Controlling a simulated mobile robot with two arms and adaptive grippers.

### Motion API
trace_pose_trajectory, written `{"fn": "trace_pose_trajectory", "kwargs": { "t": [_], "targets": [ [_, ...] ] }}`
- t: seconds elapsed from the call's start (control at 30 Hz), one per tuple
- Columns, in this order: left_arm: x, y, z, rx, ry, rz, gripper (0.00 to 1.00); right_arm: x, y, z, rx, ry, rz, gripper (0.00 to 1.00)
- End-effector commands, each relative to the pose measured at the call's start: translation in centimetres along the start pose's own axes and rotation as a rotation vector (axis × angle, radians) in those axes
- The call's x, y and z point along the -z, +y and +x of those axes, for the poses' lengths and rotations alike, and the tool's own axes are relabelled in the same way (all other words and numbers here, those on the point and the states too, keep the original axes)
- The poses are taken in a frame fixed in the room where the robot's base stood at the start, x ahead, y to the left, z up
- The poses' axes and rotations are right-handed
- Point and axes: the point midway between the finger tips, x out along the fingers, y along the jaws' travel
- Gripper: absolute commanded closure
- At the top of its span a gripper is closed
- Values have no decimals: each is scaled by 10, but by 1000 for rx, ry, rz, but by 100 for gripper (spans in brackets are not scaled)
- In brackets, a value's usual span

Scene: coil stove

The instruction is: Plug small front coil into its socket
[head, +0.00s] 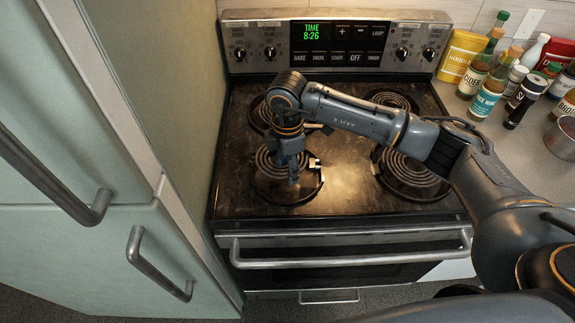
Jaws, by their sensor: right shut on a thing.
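The front left coil (266,181), a dark spiral ring, is at the front left of the black cooktop. My right gripper (293,181) reaches down over it from above and is shut on it near its middle. A small pale piece (315,163) shows at the coil's right side; I cannot tell whether the coil's prongs meet a socket there. The gripper and wrist hide part of the coil. My left gripper is not in view.
Other coils sit at the front right (408,174), back right (390,100) and back left (258,113). The control panel (340,43) rises behind. A pale green cabinet or fridge (90,235) stands close on the left. Bottles (488,92) crowd the right counter.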

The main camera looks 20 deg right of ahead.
Motion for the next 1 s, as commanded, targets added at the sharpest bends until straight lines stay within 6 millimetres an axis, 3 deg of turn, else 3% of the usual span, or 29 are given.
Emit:
{"fn": "trace_pose_trajectory", "kwargs": {
  "t": [0.37, 1.0],
  "targets": [
    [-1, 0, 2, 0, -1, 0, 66, 0, 0, 2, -1, 0, 0, 96],
    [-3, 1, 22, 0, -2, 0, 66, 0, 0, 28, 0, 0, 0, 96]
  ]
}}
